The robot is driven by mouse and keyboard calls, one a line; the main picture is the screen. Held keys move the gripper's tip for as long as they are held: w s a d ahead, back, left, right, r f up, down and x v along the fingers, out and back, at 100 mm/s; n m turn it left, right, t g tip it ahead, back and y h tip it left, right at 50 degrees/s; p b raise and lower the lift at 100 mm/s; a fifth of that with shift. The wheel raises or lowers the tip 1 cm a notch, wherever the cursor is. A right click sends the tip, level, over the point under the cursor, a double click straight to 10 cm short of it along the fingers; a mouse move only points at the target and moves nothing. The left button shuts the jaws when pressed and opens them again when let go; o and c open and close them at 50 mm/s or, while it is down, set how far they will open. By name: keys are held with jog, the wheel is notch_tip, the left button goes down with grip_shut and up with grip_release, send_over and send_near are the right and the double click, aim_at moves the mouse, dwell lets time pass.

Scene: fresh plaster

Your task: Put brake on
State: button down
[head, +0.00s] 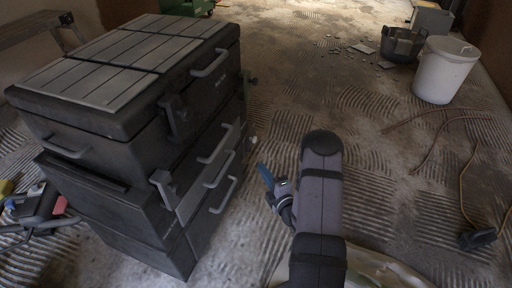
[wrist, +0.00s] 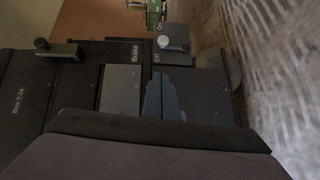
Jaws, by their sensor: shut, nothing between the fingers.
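A dark stack of tool boxes (head: 115,130) stands on the left in the head view. In the wrist view its side carries a black panel marked "Brake", with "On" farther up and "Off" nearer my gripper. A light grey brake knob (wrist: 172,43) sits on this panel between the two marks; its exact setting is unclear. My gripper (wrist: 165,85) is shut and empty, its fingers pointing at the panel just short of the "Off" mark. In the head view my gripper (head: 263,170) is right of the stack, with its blue-grey fingers near the lower side.
A dark latch with a black knob (wrist: 42,44) sticks out left of the panel. In the head view a white bucket (head: 445,70), a dark tub (head: 402,45) and rubble stand at the back right. Loose cable (head: 465,180) lies on the right; the middle floor is open.

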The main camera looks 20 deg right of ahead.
jog(key=shift+w, duration=0.15)
jog(key=b, duration=0.5)
send_near(250, 139)
jog(key=w+a, duration=0.1)
jog(key=a, duration=0.2)
jog(key=shift+w+d+f+b, duration=0.2)
jog(key=shift+w+d+b, duration=1)
jog(key=shift+w+d, duration=0.35)
jog(key=shift+r, duration=0.1)
